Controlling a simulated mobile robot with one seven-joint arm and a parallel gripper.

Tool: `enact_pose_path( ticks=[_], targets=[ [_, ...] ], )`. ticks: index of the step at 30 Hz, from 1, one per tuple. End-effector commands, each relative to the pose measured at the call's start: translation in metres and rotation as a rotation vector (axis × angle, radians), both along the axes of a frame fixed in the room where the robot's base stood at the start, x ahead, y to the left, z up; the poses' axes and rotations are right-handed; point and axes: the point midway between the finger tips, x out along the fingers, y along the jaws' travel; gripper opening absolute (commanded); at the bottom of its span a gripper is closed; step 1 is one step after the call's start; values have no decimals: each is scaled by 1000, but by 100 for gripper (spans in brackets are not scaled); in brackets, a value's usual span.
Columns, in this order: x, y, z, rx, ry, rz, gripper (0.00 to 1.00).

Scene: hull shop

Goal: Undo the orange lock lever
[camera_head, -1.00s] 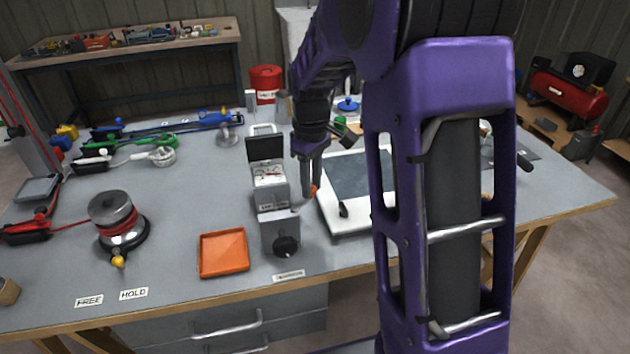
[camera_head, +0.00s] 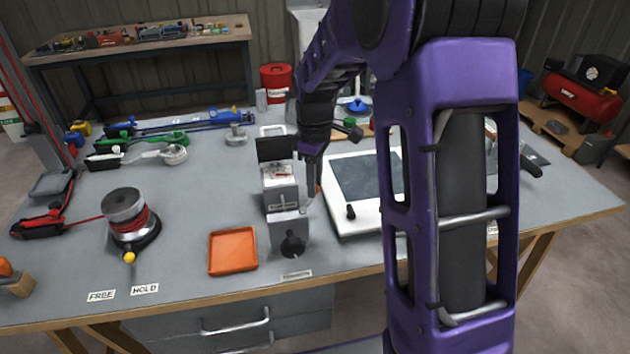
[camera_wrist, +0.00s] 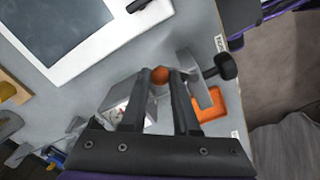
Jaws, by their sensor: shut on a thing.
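The orange lock lever shows as a small orange knob (camera_wrist: 160,75) between my fingertips in the wrist view. In the head view only a sliver of orange (camera_head: 318,189) shows beside the fingers. It sits by the right side of a grey gauge box (camera_head: 281,191) with a raised black lid, a dial and a black front knob (camera_head: 292,245). My gripper (camera_head: 309,208) points down beside this box, its fingers closed on the orange knob. It also shows from above in the wrist view (camera_wrist: 159,80). The lever's shaft is hidden.
An orange tray (camera_head: 233,251) lies left of the box. A white-framed dark panel (camera_head: 367,178) stands close on the right. A drum with red line (camera_head: 129,215) is farther left. The bench front edge is near; bare bench lies between drum and tray.

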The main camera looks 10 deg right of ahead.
Motion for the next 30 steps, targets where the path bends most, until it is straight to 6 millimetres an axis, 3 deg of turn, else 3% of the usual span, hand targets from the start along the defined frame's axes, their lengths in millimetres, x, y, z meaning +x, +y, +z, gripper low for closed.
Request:
enact_pose_path(
  ticks=[2,3,8,20,23,30],
  targets=[
    [1,1,1,1,-4,1,0],
    [1,1,1,1,-4,1,31],
    [1,1,1,1,-3,1,58],
    [1,0,9,0,-4,-1,58],
    [1,0,24,0,-5,-1,58],
    [1,0,82,1,-8,-1,58]
  ],
)
